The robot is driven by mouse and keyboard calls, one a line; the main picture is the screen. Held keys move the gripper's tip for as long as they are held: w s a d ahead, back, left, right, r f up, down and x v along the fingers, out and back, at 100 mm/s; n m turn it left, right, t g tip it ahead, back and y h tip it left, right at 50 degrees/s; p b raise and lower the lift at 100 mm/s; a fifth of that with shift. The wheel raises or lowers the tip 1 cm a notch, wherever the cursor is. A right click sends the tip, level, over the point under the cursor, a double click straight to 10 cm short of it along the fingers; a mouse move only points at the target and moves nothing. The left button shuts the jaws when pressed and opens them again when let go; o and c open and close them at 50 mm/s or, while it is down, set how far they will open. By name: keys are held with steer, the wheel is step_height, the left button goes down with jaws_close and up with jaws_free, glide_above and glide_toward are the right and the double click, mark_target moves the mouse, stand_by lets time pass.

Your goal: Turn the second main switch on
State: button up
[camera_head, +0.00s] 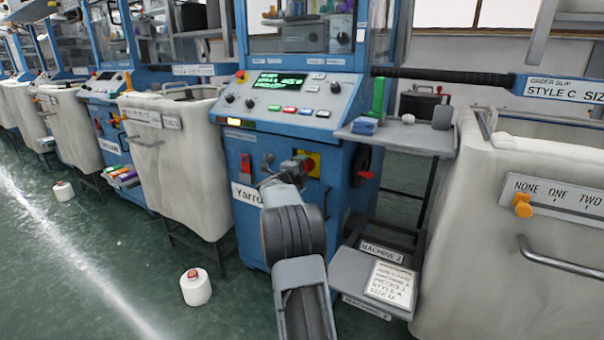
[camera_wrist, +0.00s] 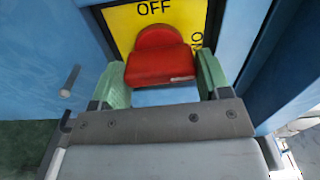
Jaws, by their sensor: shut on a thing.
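The main switch has a red handle (camera_wrist: 160,62) on a yellow plate (camera_wrist: 120,25) in the wrist view. OFF is printed above the handle and ON, turned sideways, at its right. The rounded end of the handle lies just below OFF. My gripper (camera_wrist: 163,80) has a green pad on each side of the handle and is shut on it. In the head view my gripper (camera_head: 288,172) reaches the front of the blue machine (camera_head: 240,150), at the yellow plate (camera_head: 315,158). My arm and gripper hide part of the switch there.
A lit control panel (camera_head: 283,92) sits above the switch. A grey shelf (camera_head: 400,136) and a lower step (camera_head: 350,275) are to the right, near a MACHINE 2 label (camera_head: 382,252). Pale fabric bins (camera_head: 185,160) flank the machine. A yarn cone (camera_head: 195,287) stands on the floor.

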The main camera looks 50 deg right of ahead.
steer(key=shift+m, duration=0.4)
steer(key=o, duration=0.9)
steer(key=p+v, duration=0.2)
steer(key=v, duration=1.2)
steer(key=shift+p, duration=0.35)
steer(key=shift+d, duration=0.1)
